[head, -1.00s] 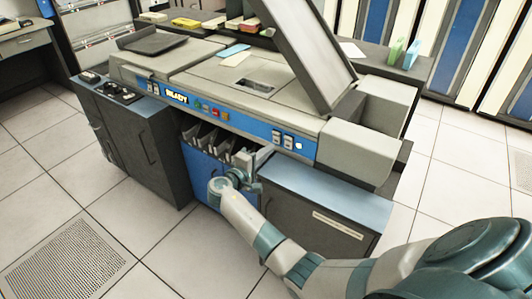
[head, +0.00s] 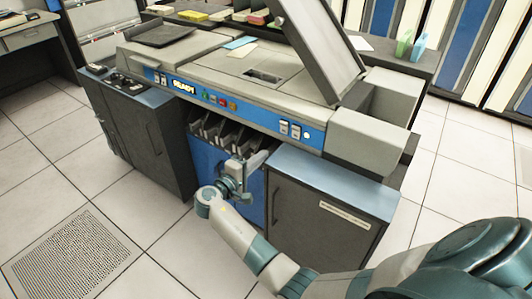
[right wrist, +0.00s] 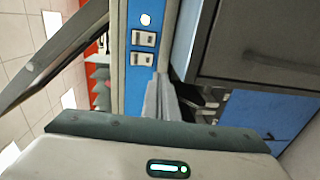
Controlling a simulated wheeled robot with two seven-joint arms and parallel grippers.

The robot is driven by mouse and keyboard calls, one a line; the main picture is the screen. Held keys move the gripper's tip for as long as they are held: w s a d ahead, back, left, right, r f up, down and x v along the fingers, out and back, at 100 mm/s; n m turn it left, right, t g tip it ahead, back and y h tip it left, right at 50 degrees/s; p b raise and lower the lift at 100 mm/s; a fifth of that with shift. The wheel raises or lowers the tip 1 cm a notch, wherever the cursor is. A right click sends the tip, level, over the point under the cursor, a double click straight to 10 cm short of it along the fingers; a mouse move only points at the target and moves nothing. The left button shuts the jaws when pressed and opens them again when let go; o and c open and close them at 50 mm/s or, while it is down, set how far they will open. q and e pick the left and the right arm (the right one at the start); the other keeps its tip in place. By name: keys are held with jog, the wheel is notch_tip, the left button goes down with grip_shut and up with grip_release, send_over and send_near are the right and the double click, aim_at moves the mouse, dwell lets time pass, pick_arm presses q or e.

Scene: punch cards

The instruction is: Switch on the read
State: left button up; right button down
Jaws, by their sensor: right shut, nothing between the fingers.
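The card machine (head: 228,72) has a blue front panel (head: 262,120) with a lit READY sign (head: 184,87). Near the panel's right end are two pale rocker switches (head: 289,129) beside a white round light (head: 306,135). In the right wrist view the switches (right wrist: 143,48) and bright light (right wrist: 146,19) show up close. My right gripper (head: 264,157) is shut and empty, below and left of these switches, in front of the card pockets. In the right wrist view its fingertips (right wrist: 158,78) point at the panel just short of the switches; contact is not visible. My left gripper is out of view.
Another switch pair (head: 158,79) and several coloured buttons (head: 220,101) sit farther left on the panel. Several dark card pockets (head: 222,133) hang below it. A grey cabinet (head: 320,212) stands at the right, and a raised lid (head: 310,45) rises above. Open floor lies at the front left.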

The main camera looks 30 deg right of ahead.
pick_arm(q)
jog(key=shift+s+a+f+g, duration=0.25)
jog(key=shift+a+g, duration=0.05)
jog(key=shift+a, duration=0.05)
pick_arm(e)
jog(key=v, duration=0.3)
jog(key=shift+f, duration=0.35)
jog(key=shift+f, duration=0.1)
